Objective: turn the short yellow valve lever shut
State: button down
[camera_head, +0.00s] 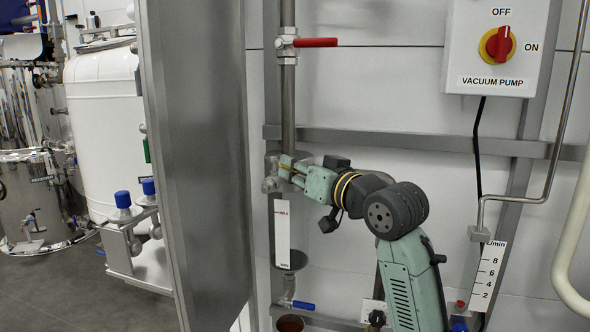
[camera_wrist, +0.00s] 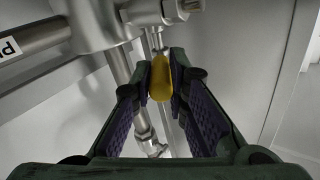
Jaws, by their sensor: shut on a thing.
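The short yellow valve lever (camera_wrist: 160,78) shows in the wrist view, between the tips of my gripper (camera_wrist: 160,84). My gripper is shut on it, with one finger on each side. The metal valve body and pipes (camera_wrist: 98,25) are just behind and to the left of the lever. In the head view my gripper (camera_head: 277,172) reaches left to the vertical pipe beside the metal panel. There the lever is mostly hidden by my gripper, so its angle is hard to tell.
A red lever (camera_head: 316,42) sits higher on the same pipe, and a blue lever (camera_head: 303,305) is below. A tall metal panel (camera_head: 200,150) stands close on the left. The vacuum pump switch box (camera_head: 497,48) is at upper right. A horizontal rail (camera_head: 420,141) crosses behind my arm.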

dwell(0.5)
jog(key=w+d+n+g+y+p, duration=0.1)
jog(key=n+g+y, duration=0.1)
jog(key=g, duration=0.1)
jog(key=w+d+n+g+y+p, duration=0.1)
jog(key=n+g+y+p, duration=0.1)
jog(key=n+g, duration=0.1)
jog(key=w+d+n+g+y+p, duration=0.1)
jog(key=w+n+g+y+p, duration=0.1)
jog(key=g, duration=0.1)
jog(key=shift+g+y, duration=0.3)
jog(key=shift+y, duration=0.1)
jog(key=shift+f+n, duration=0.1)
jog(key=shift+n, duration=0.2)
jog(key=c, duration=1.6)
grip_release()
jog(key=shift+a, duration=0.1)
jog(key=shift+o, duration=0.2)
